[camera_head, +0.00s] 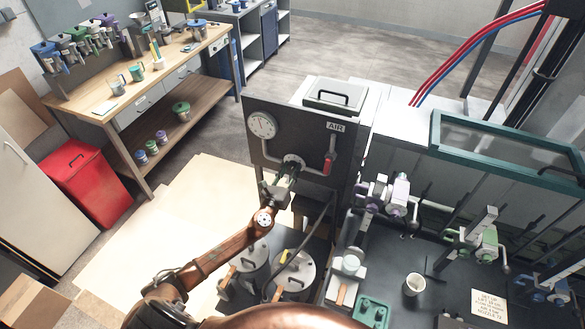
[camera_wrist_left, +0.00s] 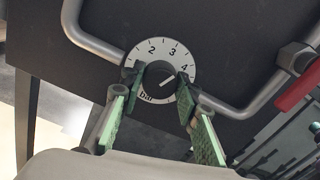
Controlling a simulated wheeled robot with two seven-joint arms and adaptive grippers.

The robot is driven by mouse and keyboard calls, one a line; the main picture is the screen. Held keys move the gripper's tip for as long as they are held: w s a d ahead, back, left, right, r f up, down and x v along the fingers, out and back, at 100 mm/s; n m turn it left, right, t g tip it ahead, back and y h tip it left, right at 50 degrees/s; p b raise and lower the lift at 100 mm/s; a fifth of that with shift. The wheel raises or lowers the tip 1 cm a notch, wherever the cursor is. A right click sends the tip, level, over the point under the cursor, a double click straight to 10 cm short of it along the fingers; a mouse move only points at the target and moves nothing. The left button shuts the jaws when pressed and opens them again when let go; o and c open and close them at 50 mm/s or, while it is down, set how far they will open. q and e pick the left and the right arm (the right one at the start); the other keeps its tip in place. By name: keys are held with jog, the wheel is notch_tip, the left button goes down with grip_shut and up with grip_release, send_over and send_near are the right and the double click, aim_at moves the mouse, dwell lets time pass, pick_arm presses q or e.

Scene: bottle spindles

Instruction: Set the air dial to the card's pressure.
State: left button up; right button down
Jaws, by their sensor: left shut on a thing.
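The air dial (camera_head: 294,161) is on the front of a dark grey cabinet. In the left wrist view its white scale (camera_wrist_left: 152,46) shows 2, 3, 4 and "bar"; the white line on its dark knob (camera_wrist_left: 158,76) points toward the 4 side. My left gripper (camera_head: 285,174) is shut on the knob, its green-padded fingers (camera_wrist_left: 160,82) either side. Part of the scale is hidden by the fingers. The card (camera_head: 489,305) lies on the dark bench at the lower right; its small print is not clearly readable. My right gripper is not in view.
A round gauge (camera_head: 262,125) sits up and left of the dial. A red-handled valve (camera_head: 329,160) is close on its right, under the AIR label (camera_head: 336,127). Pipes run beside the dial. Lidded pots (camera_head: 294,274) stand below. Spindle units (camera_head: 388,196) stand on the bench.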

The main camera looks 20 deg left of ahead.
pick_arm(q)
jog(key=shift+m+p, duration=0.7)
jog(key=shift+m, duration=1)
jog(key=shift+f, duration=0.1)
jog(key=o, duration=1.2)
jog(key=shift+c, duration=0.2)
jog(key=s, duration=1.2)
jog(key=shift+d, duration=0.3)
